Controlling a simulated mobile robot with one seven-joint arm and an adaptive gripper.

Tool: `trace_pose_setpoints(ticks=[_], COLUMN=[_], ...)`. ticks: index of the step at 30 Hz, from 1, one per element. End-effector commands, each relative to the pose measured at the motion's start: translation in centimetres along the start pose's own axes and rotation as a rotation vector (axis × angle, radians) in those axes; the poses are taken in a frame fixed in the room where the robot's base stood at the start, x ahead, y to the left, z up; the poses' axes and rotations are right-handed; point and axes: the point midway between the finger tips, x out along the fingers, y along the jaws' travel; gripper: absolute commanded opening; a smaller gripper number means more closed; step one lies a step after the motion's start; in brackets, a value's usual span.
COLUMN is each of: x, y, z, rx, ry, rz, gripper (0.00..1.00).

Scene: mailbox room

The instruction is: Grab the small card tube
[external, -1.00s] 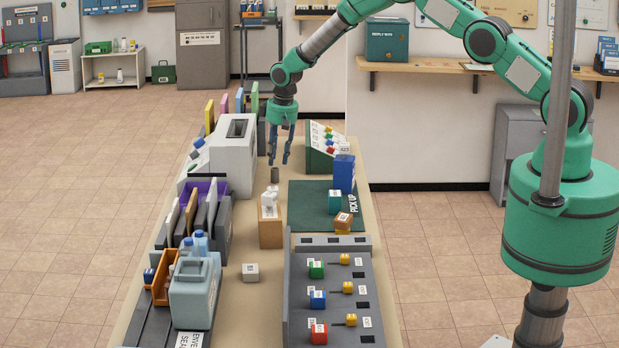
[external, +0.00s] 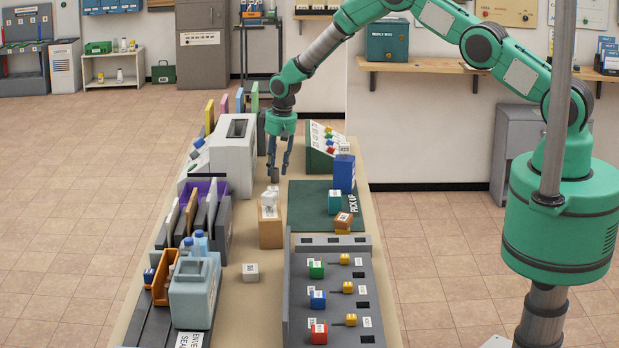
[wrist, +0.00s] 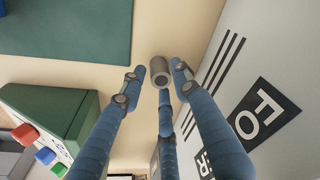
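The small card tube (wrist: 160,72) is a short grey-brown cylinder with a dark round end, standing on the tan table. In the external view the tube (external: 275,176) stands next to the grey-white machine. My gripper (external: 278,168) points down at the tube with its blue fingers. In the wrist view my gripper (wrist: 158,77) has fingertips to the left, right and below the tube, with a small gap on the left. The fingers are apart and do not appear closed on it. Whether any finger touches the tube cannot be told.
The grey-white machine (external: 233,155) stands close on the left. A green button panel (external: 322,160) is behind to the right. A green mat (external: 305,205) with a blue box (external: 344,173) lies on the right. A small wooden stand (external: 270,232) is in front of the tube.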

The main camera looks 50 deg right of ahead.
Motion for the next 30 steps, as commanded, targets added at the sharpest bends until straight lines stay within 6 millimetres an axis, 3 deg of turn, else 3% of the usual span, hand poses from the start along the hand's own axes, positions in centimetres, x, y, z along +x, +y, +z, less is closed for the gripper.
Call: trace_pose_setpoints(ticks=[9,28,30], x=[2.4,2.6,2.6], y=[0.0,0.0,0.0], z=[0.0,0.0,0.0], rx=[0.0,0.0,0.0], ry=[0.0,0.001,0.001], rz=[0.0,0.0,0.0], gripper=[0.31,0.31,0.17])
